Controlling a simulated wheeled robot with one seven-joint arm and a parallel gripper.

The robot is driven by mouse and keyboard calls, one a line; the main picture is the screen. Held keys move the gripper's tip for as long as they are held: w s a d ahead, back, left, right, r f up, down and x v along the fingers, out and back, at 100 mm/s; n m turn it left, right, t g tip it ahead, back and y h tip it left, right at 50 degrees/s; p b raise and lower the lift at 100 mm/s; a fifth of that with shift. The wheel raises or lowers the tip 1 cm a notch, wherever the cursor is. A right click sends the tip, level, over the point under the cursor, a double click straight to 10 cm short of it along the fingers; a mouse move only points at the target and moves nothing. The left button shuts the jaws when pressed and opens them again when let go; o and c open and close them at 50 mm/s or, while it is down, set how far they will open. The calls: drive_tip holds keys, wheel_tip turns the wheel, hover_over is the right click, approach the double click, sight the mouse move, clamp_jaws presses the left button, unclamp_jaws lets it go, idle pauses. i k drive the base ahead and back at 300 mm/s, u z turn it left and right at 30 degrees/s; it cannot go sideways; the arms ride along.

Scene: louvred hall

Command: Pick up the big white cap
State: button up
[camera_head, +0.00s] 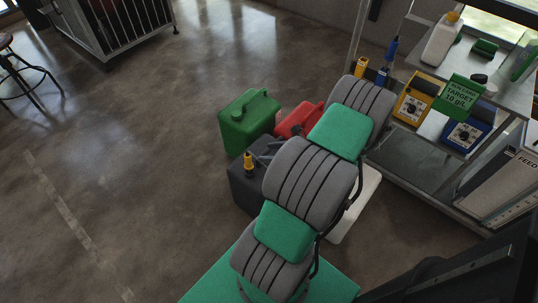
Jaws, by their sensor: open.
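I cannot make out a big white cap for certain. A white jar with a dark top (488,88) stands on the metal cart, partly behind a green sign. A white bottle with an orange-yellow cap (440,40) stands at the cart's back left. A pale white flat shape (362,203) shows low beside my arm, mostly hidden by it. My grey and green arm reaches from the bottom middle up towards the cart.
The metal cart (408,150) stands at the right with yellow and blue boxes on it. A green jerrycan (246,122), a red one (297,118) and a dark grey one (244,187) stand on the floor left of my arm. Open floor lies left.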

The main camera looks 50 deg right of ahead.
sight(492, 89)
drive_tip(key=z, duration=2.65)
